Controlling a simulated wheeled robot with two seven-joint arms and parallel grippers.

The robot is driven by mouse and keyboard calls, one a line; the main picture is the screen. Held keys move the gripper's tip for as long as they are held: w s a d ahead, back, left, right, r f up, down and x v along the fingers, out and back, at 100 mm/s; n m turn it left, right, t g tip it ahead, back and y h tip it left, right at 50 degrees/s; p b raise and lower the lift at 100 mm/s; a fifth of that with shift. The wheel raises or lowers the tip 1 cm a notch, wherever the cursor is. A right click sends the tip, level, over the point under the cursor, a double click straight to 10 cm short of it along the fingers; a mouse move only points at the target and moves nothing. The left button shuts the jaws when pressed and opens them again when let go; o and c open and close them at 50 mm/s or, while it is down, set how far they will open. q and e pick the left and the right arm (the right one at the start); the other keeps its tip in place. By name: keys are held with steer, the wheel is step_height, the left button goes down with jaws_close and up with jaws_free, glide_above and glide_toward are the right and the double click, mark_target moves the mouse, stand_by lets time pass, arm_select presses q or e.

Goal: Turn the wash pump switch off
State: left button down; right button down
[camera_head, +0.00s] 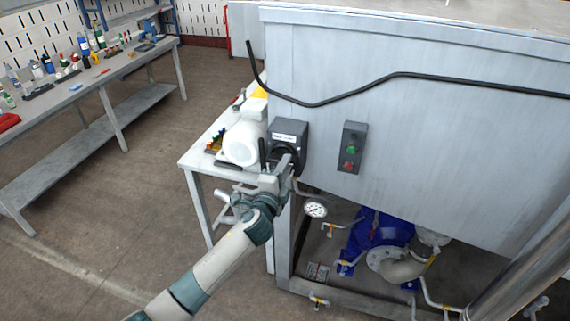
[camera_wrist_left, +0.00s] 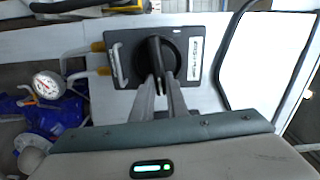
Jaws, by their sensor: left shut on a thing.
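The wash pump switch (camera_head: 289,135) is a dark box with a white label and a round black rotary knob, mounted on the grey metal cabinet (camera_head: 440,130). In the left wrist view the switch box (camera_wrist_left: 191,72) shows turned sideways, with its knob handle (camera_wrist_left: 154,52) pointing down toward my fingers. My left gripper (camera_head: 281,166) reaches up to the switch from below. In the left wrist view its two fingers (camera_wrist_left: 158,92) are closed around the end of the knob handle. My right gripper is not in view.
A control box with a green and a red button (camera_head: 351,147) sits right of the switch. A black cable (camera_head: 400,76) runs across the cabinet. A gauge (camera_head: 316,210) and blue pump (camera_head: 378,232) are below. A white side table (camera_head: 200,160) stands left; a workbench (camera_head: 100,82) is farther back.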

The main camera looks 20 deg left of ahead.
arm_select(q)
steer(key=shift+f+m, duration=0.15)
steer(key=shift+m, duration=0.45)
steer(key=c, duration=1.7)
jaws_free()
steer(key=shift+c, duration=0.2)
steer(key=shift+s, duration=0.15)
steer(key=s+b, duration=0.5)
steer(key=s, duration=1.2)
steer(key=shift+a, duration=0.25)
steer(key=shift+f, duration=0.1)
